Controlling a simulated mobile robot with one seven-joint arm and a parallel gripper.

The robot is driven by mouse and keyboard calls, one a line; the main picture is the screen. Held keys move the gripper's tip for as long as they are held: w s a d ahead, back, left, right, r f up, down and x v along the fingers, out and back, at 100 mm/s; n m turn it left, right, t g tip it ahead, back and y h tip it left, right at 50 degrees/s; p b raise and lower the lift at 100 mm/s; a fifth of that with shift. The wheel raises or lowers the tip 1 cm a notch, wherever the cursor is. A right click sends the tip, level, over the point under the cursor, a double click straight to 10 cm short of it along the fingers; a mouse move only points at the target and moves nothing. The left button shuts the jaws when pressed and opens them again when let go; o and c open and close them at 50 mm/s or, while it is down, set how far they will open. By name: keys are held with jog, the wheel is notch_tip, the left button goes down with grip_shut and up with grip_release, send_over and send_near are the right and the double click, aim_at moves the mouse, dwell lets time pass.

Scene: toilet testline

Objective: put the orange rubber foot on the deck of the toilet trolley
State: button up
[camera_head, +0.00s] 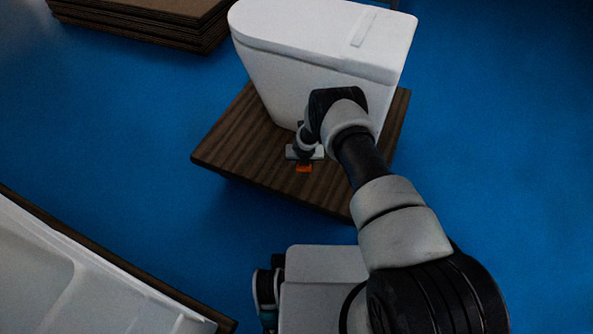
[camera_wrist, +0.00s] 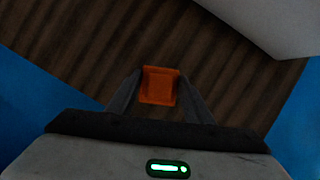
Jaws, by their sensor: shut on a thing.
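The white toilet (camera_head: 310,50) stands on the deck just behind my gripper.
The blue floor (camera_head: 120,130) is clear around the trolley. A stack of brown boards (camera_head: 150,25) lies at the back left. A white moulded piece with a brown edge (camera_head: 80,280) is at the lower left. The toilet's white side (camera_wrist: 270,20) shows at the upper right of the wrist view.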

aim_at(304, 175)
jog(key=shift+f+b, duration=1.15)
jog(key=shift+f, duration=2.3)
jog(key=shift+f, duration=0.2)
jog(key=o, duration=1.1)
jog(key=shift+r, duration=0.1)
